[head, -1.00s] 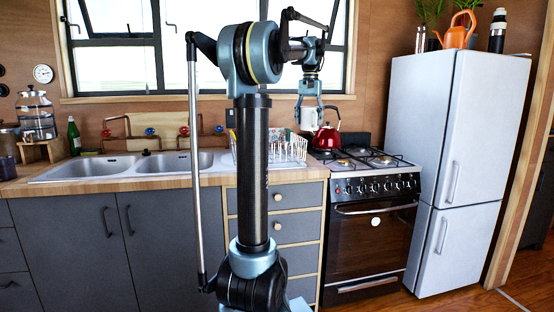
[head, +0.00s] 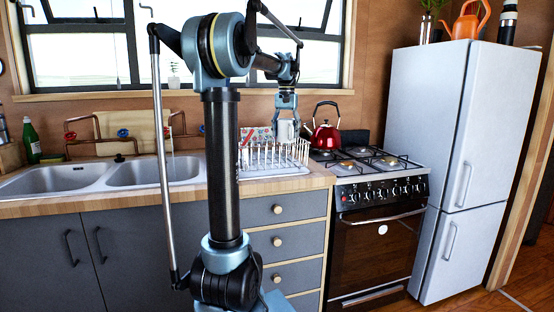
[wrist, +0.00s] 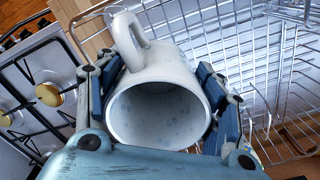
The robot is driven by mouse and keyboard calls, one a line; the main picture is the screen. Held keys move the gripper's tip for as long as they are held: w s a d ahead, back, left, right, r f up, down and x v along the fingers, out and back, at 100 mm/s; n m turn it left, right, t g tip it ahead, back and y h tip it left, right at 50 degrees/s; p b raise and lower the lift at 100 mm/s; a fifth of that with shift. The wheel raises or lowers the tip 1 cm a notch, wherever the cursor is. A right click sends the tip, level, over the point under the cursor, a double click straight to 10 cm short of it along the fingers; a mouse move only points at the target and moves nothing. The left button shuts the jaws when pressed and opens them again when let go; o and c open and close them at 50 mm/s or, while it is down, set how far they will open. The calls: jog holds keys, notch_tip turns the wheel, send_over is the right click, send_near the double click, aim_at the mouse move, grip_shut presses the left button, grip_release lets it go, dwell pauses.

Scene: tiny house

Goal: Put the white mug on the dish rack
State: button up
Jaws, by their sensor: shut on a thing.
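The white mug (wrist: 160,110) is between the fingers of my gripper (wrist: 158,100) in the wrist view. Its open mouth faces the camera and its handle is at the top. In the head view the mug (head: 284,131) hangs in my gripper (head: 286,112) by the right part of the dish rack (head: 262,157). In the wrist view the rack's wires (wrist: 240,45) lie beyond and to the right of the mug. I cannot tell whether the mug touches the rack.
A red kettle (head: 326,137) stands on the stove (head: 375,166) just right of the rack. A double sink (head: 153,171) lies to the left. A white fridge (head: 450,150) stands at the right. The window is behind my arm.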

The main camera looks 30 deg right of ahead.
aim_at(287, 122)
jog(key=shift+s+d+f, duration=0.1)
jog(key=shift+d+f, duration=0.05)
jog(key=shift+f, duration=2)
jog(key=shift+s+d+f, duration=0.1)
jog(key=shift+f, duration=2)
jog(key=shift+f, duration=0.1)
jog(key=o, duration=1.3)
notch_tip(287, 122, up, 12)
jog(key=shift+r, duration=0.1)
